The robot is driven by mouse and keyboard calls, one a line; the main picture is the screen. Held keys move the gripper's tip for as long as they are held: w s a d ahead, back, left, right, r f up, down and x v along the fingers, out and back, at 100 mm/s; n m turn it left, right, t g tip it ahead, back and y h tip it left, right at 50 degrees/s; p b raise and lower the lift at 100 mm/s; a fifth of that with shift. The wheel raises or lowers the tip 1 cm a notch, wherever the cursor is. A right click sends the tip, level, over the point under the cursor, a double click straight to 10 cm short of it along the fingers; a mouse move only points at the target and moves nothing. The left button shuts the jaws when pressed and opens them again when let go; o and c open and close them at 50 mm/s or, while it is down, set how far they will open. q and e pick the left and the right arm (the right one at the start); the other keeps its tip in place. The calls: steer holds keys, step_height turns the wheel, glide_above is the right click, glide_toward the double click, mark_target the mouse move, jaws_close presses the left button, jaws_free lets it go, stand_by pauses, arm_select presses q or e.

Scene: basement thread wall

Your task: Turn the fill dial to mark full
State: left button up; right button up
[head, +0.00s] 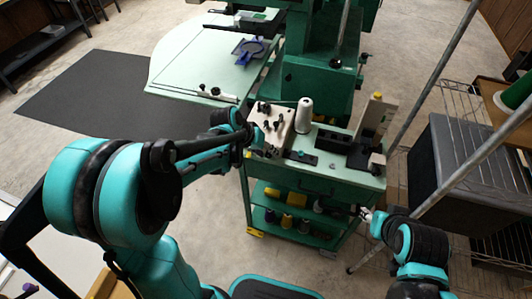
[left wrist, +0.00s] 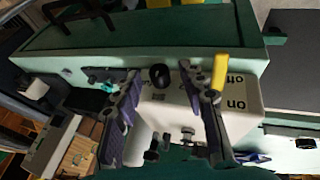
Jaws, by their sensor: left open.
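My left gripper (head: 247,142) is at the left front of the pale box (head: 272,118) on the green cart, partly hidden by its own arm. In the left wrist view its fingers (left wrist: 158,92) are spread and empty. A round black knob (left wrist: 160,75) shows between the fingertips, apart from them as far as I can tell. The box carries "on" and "off" lettering and a yellow lever (left wrist: 220,72). A dark plate with a teal piece (left wrist: 108,87) lies beside it. I cannot tell which part is the fill dial or read "full". My right gripper (head: 366,214) is low beside the cart's right side.
A white thread cone (head: 304,115) and a black holder (head: 336,140) stand on the cart top (head: 342,174). Spools fill its lower shelves. A large green machine (head: 318,75) stands behind. A slanting metal pole (head: 428,75) and grey bin (head: 470,160) are at right.

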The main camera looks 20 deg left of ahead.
arm_select(q)
steer(key=shift+c, duration=0.3)
jaws_close()
